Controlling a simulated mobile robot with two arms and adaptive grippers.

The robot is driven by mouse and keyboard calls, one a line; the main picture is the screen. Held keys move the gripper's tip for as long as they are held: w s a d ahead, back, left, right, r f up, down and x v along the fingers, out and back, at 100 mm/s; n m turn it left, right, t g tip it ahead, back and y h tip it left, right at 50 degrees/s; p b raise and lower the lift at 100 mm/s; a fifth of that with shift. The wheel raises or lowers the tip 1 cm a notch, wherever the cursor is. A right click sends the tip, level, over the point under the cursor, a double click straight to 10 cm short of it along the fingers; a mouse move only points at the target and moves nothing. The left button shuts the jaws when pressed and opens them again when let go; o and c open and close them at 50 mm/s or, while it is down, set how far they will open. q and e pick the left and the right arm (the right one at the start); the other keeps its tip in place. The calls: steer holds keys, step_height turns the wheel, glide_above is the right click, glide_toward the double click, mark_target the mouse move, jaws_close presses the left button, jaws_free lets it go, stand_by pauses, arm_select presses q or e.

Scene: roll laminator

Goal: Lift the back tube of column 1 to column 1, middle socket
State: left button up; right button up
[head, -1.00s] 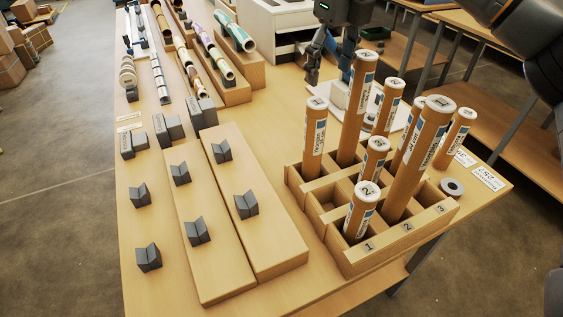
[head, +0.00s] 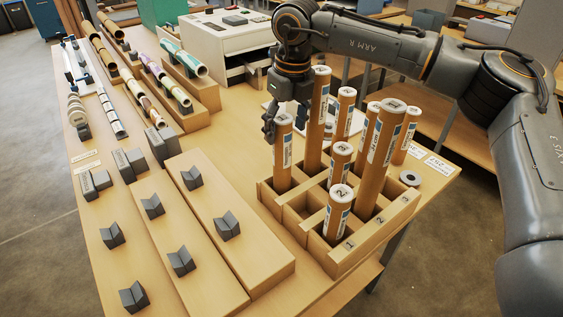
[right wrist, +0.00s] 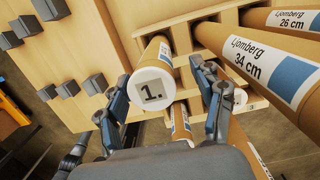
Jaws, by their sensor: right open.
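The back tube of column 1 (head: 282,155) is a brown cardboard tube with a white cap and label, upright in the rack's back left socket. My right gripper (head: 279,122) is at its top. In the right wrist view, its open fingers (right wrist: 162,88) stand on either side of a cap marked "1." (right wrist: 152,90), with gaps showing; I cannot tell if either touches. The wooden rack (head: 372,238) has columns numbered 1 to 3. The middle socket of column 1 (head: 304,208) looks empty. A short tube (head: 338,214) stands in the front socket.
Several other tubes, including a tall thick one (head: 384,155), crowd the rack right of column 1. Wooden boards with grey V-blocks (head: 227,226) lie to the left. A white machine (head: 225,45) stands behind.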

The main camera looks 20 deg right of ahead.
mark_target(281, 143)
steer(key=f, duration=0.1)
steer(key=f+p, duration=0.1)
steer(key=f, duration=0.1)
steer(key=f+p, duration=0.1)
steer(key=shift+w+a+f, duration=0.2)
steer(key=shift+w+a, duration=0.15)
steer(key=shift+a, duration=0.05)
steer(key=shift+f, duration=0.25)
jaws_close()
